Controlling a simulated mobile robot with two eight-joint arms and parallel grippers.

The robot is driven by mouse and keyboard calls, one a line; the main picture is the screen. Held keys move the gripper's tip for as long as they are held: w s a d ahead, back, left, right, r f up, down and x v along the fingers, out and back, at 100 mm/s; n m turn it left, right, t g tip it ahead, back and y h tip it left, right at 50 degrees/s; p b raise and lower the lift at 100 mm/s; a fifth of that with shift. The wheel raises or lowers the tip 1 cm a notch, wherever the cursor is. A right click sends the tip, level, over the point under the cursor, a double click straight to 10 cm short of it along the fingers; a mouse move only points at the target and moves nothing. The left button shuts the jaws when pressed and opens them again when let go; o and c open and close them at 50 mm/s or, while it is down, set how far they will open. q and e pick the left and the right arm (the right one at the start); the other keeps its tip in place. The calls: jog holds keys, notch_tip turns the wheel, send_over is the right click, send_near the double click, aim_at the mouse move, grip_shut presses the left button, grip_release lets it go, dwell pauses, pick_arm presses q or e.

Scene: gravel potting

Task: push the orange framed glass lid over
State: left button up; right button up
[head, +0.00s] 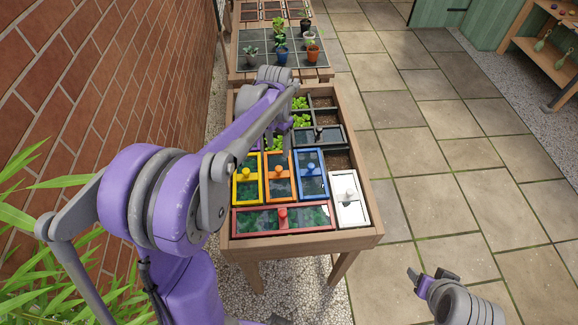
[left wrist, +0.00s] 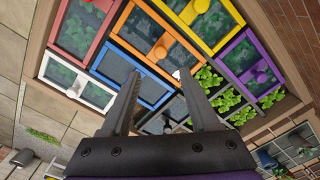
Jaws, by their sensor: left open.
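The orange framed glass lid (head: 281,186) lies in the planter box between the yellow and blue lids, its orange knob (head: 281,172) upright. In the left wrist view the orange lid (left wrist: 133,45) is beyond my fingertips. My left gripper (left wrist: 158,74) is open and empty, above the lids near the orange and blue frames. In the head view, my left arm partly hides this gripper. My right gripper (head: 431,275) is open and empty over the paving, right of the box.
The wooden box (head: 367,200) also holds a yellow lid (head: 237,190), blue lid (head: 311,177), white lid (head: 349,211), red lid (head: 308,208), purple lid (left wrist: 276,92) and green plants (head: 300,103). A brick wall (head: 100,80) stands left. Potted plants (head: 282,53) stand behind.

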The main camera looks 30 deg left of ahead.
aim_at(279, 168)
pick_arm(q)
notch_tip(279, 168, down, 10)
jog(key=shift+f, duration=0.2)
jog(key=shift+c, duration=0.2)
grip_shut()
jog(key=shift+a, duration=0.1)
dwell(1.3)
